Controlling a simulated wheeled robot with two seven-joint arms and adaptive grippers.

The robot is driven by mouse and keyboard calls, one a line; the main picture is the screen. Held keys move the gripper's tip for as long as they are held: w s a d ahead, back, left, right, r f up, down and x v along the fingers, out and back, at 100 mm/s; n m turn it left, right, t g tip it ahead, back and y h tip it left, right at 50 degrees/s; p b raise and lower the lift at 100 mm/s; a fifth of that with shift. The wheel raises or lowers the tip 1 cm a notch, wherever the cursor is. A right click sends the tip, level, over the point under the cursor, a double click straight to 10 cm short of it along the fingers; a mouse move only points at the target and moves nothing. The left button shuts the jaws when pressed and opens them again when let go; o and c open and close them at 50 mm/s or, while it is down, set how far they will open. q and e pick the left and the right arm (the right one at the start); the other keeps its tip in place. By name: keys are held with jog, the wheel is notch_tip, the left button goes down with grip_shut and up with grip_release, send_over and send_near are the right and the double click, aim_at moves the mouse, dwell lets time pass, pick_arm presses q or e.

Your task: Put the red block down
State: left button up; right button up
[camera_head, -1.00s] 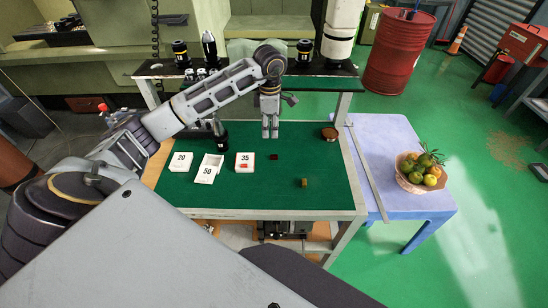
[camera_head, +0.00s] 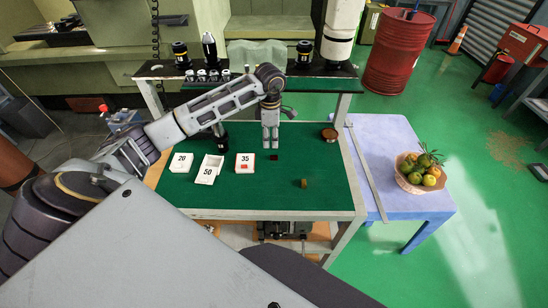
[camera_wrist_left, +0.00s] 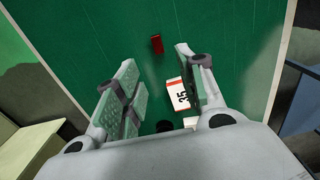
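A small dark red block (camera_head: 274,157) lies on the green mat of the cart, to the right of the white box marked 35 (camera_head: 245,158). In the left wrist view the red block (camera_wrist_left: 157,44) lies on the mat, apart from the box marked 35 (camera_wrist_left: 178,93). My left gripper (camera_head: 270,147) points down just behind the block in the head view, above the mat. In the wrist view the fingers (camera_wrist_left: 156,66) stand apart with nothing between them, and the block shows beyond the gap. My right gripper is not in view.
White boxes marked 20 (camera_head: 181,162) and 50 (camera_head: 208,170) stand to the left. A small brass-coloured block (camera_head: 304,183) lies at the front right of the mat, and a round brown dish (camera_head: 329,134) at the back right. A fruit basket (camera_head: 420,174) stands on the side table.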

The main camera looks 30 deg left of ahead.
pick_arm(q)
send_over(273, 157)
jog(key=shift+s+a+f, duration=0.1)
jog(key=shift+a+f, duration=0.1)
jog(key=shift+f, duration=0.85)
jog(key=shift+a+f, duration=0.15)
jog(key=shift+f, duration=0.9)
jog(key=shift+p, duration=0.3)
jog(key=shift+d+f+p, duration=0.15)
jog(key=shift+f+p, duration=0.15)
jog(key=shift+f, duration=0.3)
jog(key=shift+d+f+p, duration=0.15)
jog(key=shift+f+p, duration=0.1)
jog(key=shift+f, duration=0.35)
jog(key=shift+w+f, duration=0.2)
jog(key=shift+f, duration=1.2)
grip_shut()
